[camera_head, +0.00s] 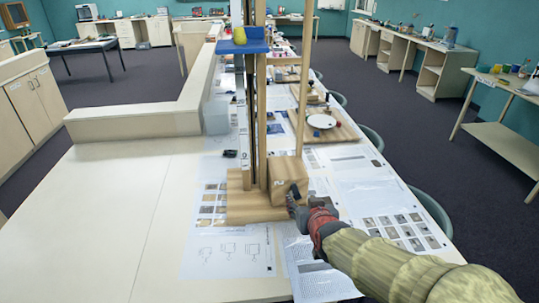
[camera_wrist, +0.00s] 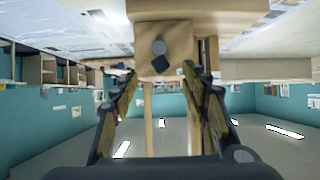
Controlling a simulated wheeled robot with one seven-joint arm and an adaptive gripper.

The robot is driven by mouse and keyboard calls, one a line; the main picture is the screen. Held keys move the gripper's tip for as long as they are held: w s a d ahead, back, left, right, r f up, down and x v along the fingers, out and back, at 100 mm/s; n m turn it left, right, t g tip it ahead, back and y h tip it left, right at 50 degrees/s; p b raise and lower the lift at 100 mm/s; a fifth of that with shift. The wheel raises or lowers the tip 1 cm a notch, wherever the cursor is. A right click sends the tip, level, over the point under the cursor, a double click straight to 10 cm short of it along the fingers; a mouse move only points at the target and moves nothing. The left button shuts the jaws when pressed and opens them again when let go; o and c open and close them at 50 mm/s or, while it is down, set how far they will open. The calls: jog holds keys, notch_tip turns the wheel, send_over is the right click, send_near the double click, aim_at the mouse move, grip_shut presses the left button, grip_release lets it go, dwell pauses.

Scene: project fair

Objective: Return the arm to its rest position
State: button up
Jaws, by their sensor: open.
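My arm reaches in from the lower right of the head view.
The tower stands on a wooden base (camera_head: 248,207) and carries a blue platform (camera_head: 243,47) with a yellow ball-like thing (camera_head: 240,36). A white disc (camera_head: 321,121) and other projects stand behind. Printed sheets cover the table (camera_head: 95,225), whose left part is clear. Chairs line its right side.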

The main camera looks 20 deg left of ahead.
jog(key=shift+f, duration=0.1)
jog(key=s+d+f+g+h, duration=0.2)
jog(key=s+d+f+g, duration=0.35)
jog(key=s+f, duration=0.35)
jog(key=s+d+r+m+h, duration=0.1)
jog(key=s+d+r, duration=0.3)
jog(key=d, duration=0.6)
jog(key=s+d+r+m+h, duration=0.2)
jog(key=s+d+r+m, duration=0.1)
jog(key=s+d, duration=0.5)
jog(key=s+d+r+m+h, duration=0.1)
jog(key=s+d+r, duration=0.5)
jog(key=d, duration=0.6)
jog(key=shift+m+t, duration=0.35)
jog(key=shift+m, duration=0.35)
jog(key=shift+s+r, duration=0.1)
